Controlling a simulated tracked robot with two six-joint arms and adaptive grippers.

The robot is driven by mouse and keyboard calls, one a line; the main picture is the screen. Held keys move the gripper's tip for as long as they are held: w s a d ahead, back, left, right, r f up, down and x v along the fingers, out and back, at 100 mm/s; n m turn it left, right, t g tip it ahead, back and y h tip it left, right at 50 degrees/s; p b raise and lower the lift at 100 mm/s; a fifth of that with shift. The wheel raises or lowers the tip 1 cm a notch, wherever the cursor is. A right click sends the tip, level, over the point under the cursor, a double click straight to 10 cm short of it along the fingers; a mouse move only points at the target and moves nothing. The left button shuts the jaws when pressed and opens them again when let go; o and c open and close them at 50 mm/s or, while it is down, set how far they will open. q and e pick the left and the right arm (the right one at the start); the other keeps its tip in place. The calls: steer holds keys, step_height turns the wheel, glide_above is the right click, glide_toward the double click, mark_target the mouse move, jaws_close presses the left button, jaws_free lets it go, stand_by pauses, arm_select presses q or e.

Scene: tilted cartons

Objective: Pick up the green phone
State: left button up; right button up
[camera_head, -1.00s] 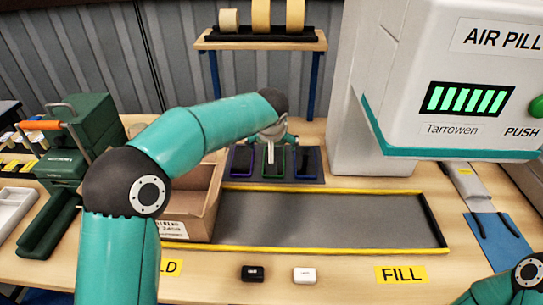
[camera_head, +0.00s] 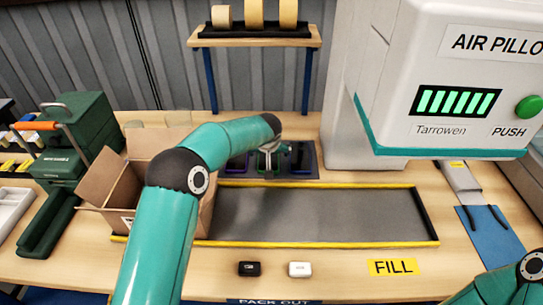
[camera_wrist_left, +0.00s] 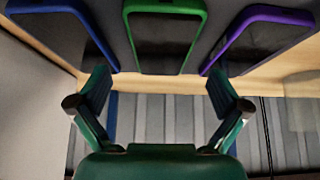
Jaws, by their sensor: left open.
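The green phone (camera_head: 268,165) lies on a dark mat at the back of the table, between a purple phone (camera_head: 237,164) and a blue phone (camera_head: 302,158). In the left wrist view the green phone (camera_wrist_left: 165,38) is in the middle, with the blue phone (camera_wrist_left: 62,30) left and the purple phone (camera_wrist_left: 262,38) right. My left gripper (camera_wrist_left: 160,85) is open and empty, its two fingers spread at the green phone's near end in that view. In the head view my left gripper (camera_head: 271,150) is over the green phone and partly hides it. My right gripper is outside the views.
An open carton (camera_head: 120,185) stands left, partly behind my left arm. A white air pillow machine (camera_head: 375,100) stands right. A black case (camera_head: 249,269) and white case (camera_head: 300,269) lie in front.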

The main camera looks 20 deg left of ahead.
mark_target(262, 157)
arm_select(q)
steer(key=p+x, duration=0.1)
steer(key=x, duration=0.3)
steer(key=shift+w+a, duration=0.15)
steer(key=c, duration=1.1)
steer(key=shift+c, duration=1)
steer(key=shift+r, duration=0.15)
